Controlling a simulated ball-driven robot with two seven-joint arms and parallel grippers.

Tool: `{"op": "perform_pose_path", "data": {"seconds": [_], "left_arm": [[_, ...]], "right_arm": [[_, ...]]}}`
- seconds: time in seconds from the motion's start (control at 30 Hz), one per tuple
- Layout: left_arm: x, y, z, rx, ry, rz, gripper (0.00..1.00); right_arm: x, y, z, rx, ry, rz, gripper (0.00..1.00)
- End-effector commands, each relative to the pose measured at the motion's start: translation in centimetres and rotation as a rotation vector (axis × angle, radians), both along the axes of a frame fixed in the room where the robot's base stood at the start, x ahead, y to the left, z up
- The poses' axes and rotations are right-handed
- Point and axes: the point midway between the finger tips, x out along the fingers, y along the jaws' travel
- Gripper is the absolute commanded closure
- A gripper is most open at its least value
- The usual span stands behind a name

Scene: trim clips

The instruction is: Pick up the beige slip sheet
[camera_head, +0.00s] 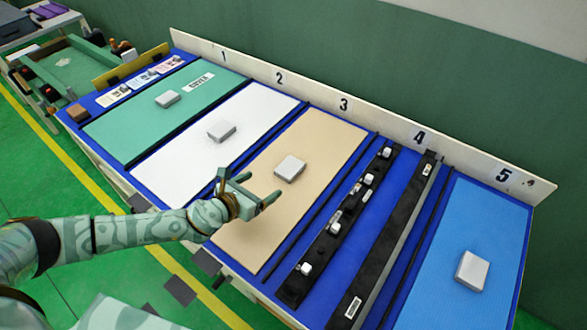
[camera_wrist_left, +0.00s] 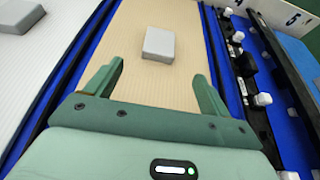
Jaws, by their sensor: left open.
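In the left wrist view the beige sheet (camera_wrist_left: 186,25) runs ahead of the gripper, with the block (camera_wrist_left: 159,44) beyond the fingertips. My left gripper (camera_head: 269,190) is open and empty above the near part of the sheet; its fingers (camera_wrist_left: 157,78) are spread to either side of the sheet's middle. My right gripper is not in view.
White (camera_head: 262,110), green (camera_head: 125,124) and blue (camera_head: 482,215) sheets lie in other lanes, each with a block. Black trim strips with white clips (camera_head: 335,220) lie right of the beige sheet. A numbered back rail (camera_head: 375,117) borders the far side.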

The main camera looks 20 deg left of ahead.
Motion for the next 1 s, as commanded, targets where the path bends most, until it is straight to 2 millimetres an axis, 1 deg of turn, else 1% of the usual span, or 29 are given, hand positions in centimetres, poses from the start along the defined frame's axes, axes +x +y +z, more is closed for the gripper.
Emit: {"op": "perform_pose_path", "data": {"seconds": [0.03,0.1,0.2,0.3,0.5,0.7,0.8,1.0], "left_arm": [[1.3,-0.5,-0.9,-0.001,-0.002,0.001,0.18],[2.8,-1.1,-1.6,-0.001,-0.001,0.0,0.18],[4.8,-1.8,-2.5,-0.001,-0.001,0.0,0.18],[6.1,-2.2,-3.1,-0.001,0.002,0.001,0.18],[7.5,-2.7,-3.5,-0.001,0.0,0.001,0.18],[10.4,-3.8,-4.8,-0.001,0.002,0.002,0.18],[11.3,-4.1,-5.1,-0.001,0.002,0.002,0.18],[11.5,-4.2,-4.8,-0.001,0.001,0.002,0.18]], "right_arm": [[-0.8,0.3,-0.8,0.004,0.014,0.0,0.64],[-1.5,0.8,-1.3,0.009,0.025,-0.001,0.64],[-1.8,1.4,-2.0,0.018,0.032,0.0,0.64],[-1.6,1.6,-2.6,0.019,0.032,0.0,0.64],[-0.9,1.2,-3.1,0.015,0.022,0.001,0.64],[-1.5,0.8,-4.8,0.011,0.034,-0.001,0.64],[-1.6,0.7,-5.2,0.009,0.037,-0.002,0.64],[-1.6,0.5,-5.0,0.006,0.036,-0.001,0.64]]}}
